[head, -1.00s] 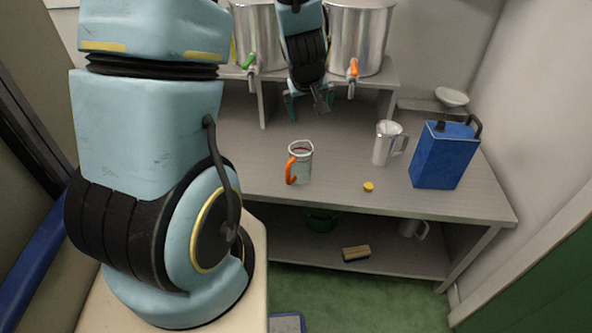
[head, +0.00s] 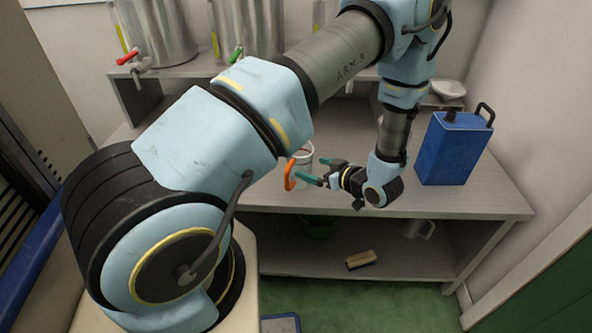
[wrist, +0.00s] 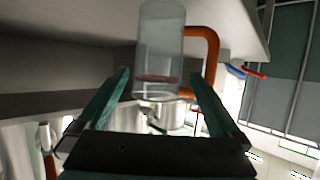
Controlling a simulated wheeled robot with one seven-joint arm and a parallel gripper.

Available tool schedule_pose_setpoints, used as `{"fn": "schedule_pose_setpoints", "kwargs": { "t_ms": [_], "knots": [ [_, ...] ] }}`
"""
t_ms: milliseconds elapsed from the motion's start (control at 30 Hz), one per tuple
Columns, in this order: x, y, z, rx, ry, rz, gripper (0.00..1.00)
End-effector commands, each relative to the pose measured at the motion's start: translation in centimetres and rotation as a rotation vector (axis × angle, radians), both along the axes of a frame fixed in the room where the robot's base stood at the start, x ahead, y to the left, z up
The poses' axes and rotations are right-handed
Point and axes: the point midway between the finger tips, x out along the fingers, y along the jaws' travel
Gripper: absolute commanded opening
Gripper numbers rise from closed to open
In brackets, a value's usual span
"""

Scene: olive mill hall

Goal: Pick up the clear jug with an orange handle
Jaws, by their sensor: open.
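The clear jug (head: 304,157) stands on the table top. Its orange handle (head: 290,173) faces the front left, and a thin reddish band shows in it. My gripper (head: 321,171) is open and empty, just right of the jug, with its teal fingers pointing left toward it. My arm reaches over from above and hides part of the table. In the wrist view, the jug (wrist: 160,50) appears between the lines of the two fingers (wrist: 158,88), with the handle (wrist: 210,55) off to the right. I cannot tell whether a finger touches the jug.
A blue canister (head: 453,150) stands right of my arm, with a white bowl (head: 447,88) behind it. Metal tanks (head: 165,32) with taps stand on a raised shelf at the back. The lower shelf holds a brush (head: 360,260) and a grey jug (head: 419,228).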

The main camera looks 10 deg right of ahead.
Motion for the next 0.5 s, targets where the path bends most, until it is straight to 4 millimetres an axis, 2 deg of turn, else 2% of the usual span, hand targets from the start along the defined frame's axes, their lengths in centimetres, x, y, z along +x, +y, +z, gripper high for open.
{"fn": "schedule_pose_setpoints", "kwargs": {
  "t_ms": [267, 500],
  "knots": [
    [1.8, 1.2, -0.7, 0.0, 0.001, 0.002, 1.0],
    [4.5, 2.7, -2.2, -0.001, 0.002, 0.001, 1.0]
  ]
}}
